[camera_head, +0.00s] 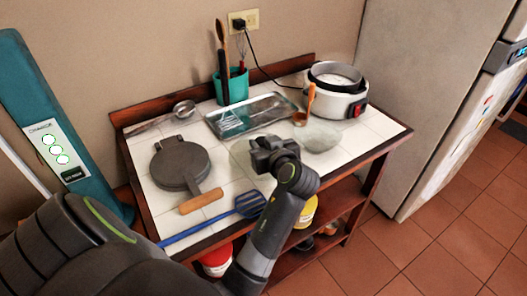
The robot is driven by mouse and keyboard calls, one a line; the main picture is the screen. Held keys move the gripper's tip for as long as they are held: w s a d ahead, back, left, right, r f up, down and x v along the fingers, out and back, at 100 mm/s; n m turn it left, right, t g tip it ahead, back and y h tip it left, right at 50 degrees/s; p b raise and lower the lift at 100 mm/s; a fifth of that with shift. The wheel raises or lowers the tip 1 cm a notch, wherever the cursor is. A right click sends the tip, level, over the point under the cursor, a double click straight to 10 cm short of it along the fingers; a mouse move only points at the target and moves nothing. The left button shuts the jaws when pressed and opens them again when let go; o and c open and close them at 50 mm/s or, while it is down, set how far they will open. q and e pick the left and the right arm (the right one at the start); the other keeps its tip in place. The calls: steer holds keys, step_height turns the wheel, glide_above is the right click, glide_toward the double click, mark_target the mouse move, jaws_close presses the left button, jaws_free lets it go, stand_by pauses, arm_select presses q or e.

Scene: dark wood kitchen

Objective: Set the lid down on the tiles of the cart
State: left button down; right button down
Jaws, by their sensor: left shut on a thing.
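The lid (240,153) looks like a faint, see-through glass disc, low over the white tiles in the middle of the cart. My left gripper (262,150) is shut on it from above and hides much of it. I cannot tell whether the lid touches the tiles. The tiled cart top (222,178) shows bare around it. My right gripper does not show.
A grey round press (180,163) with a wooden handle and a blue spatula (215,219) lie to the left. A metal tray (235,119) and teal utensil holder (232,88) are behind. A white cooker (345,105), ladle (302,118) and pale grey lump (320,138) are to the right.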

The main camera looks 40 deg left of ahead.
arm_select(q)
step_height(320, 180, down, 3)
steer(key=shift+f, duration=0.4)
steer(key=shift+f, duration=0.2)
steer(key=c, duration=1)
jaws_free()
steer(key=shift+r, duration=0.1)
steer(key=shift+r, duration=0.1)
